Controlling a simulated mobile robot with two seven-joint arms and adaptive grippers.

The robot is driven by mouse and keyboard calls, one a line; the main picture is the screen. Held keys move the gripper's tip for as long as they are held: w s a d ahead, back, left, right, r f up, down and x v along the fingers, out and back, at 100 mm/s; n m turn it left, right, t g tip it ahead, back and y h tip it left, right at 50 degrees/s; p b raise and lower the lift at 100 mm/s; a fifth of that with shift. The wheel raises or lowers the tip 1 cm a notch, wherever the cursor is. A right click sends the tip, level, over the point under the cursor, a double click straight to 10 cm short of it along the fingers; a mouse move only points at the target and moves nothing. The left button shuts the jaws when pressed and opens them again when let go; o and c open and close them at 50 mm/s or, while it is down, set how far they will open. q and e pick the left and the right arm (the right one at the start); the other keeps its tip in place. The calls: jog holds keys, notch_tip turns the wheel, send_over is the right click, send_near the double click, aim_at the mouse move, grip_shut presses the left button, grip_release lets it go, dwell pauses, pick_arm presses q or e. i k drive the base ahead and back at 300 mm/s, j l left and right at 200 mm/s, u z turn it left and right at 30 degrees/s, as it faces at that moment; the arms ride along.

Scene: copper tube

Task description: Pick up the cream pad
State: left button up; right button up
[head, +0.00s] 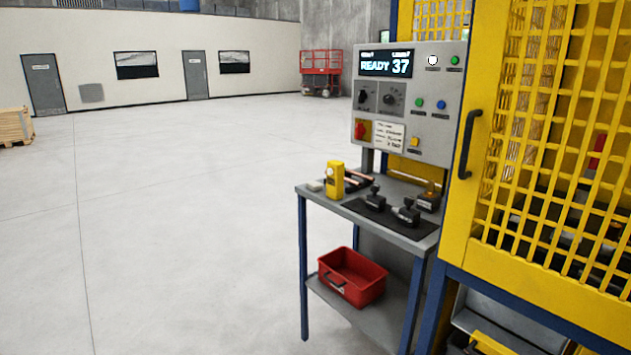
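A small cream pad (315,186) lies flat at the left end of the grey side table (330,203), close to its edge. It is just left of an upright yellow device (335,180). Its top is uncovered and nothing is seen touching it. Neither of my grippers shows in the head view.
Behind the yellow device is a dark tray with copper-coloured tubes (358,179). Black-handled tools (406,213) stand on a dark mat to the right. A control panel (408,100) and yellow mesh cage (540,150) rise beyond. A red bin (352,278) sits below.

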aim_at(314, 187)
jog(key=i+j+z, duration=0.2)
jog(key=i+j, duration=0.65)
